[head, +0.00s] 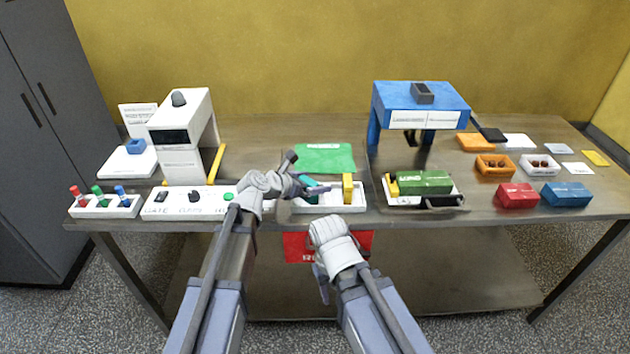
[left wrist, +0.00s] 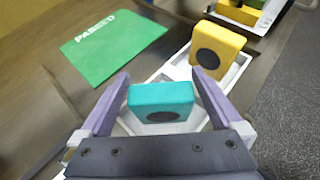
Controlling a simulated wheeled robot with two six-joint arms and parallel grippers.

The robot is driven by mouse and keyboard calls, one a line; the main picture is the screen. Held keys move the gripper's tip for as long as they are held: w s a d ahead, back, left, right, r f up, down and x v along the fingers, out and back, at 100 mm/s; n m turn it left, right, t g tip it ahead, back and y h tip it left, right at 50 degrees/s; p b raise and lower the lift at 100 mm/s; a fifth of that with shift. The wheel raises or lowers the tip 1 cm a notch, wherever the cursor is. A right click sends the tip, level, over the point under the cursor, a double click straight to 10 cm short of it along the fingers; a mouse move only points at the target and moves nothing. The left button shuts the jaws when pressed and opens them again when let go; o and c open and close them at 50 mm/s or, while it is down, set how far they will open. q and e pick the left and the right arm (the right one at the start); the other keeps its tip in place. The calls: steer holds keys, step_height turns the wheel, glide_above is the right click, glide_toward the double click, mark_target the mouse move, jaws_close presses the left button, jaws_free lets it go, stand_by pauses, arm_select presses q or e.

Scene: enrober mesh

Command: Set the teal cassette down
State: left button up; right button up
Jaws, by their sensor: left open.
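The teal cassette (left wrist: 162,96), a small block with a dark round spot, lies between the fingers of my left gripper (left wrist: 160,92) in the left wrist view. That gripper is open, with a narrow gap on each side of the cassette. The cassette is at the white tray (head: 347,208); whether it touches the tray floor is hidden. In the head view my left gripper (head: 316,188) partly covers the teal cassette (head: 308,181). A yellow cassette (head: 347,187) stands upright in the same tray, to the right. My right gripper (head: 319,282) hangs before the table edge, its jaws unclear.
A green mat (head: 325,158) marked PASSED lies behind the tray. A tray with a green block (head: 425,182) stands right. A white control panel (head: 165,203) is left, a blue frame (head: 420,97) behind.

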arm_select(q)
steer(key=p+v, duration=0.4)
steer(key=v, duration=0.6)
steer(key=shift+d, duration=0.1)
steer(key=shift+s+a+r+p, duration=0.2)
steer(key=shift+s+a+p, duration=0.1)
steer(key=shift+s+a, duration=0.1)
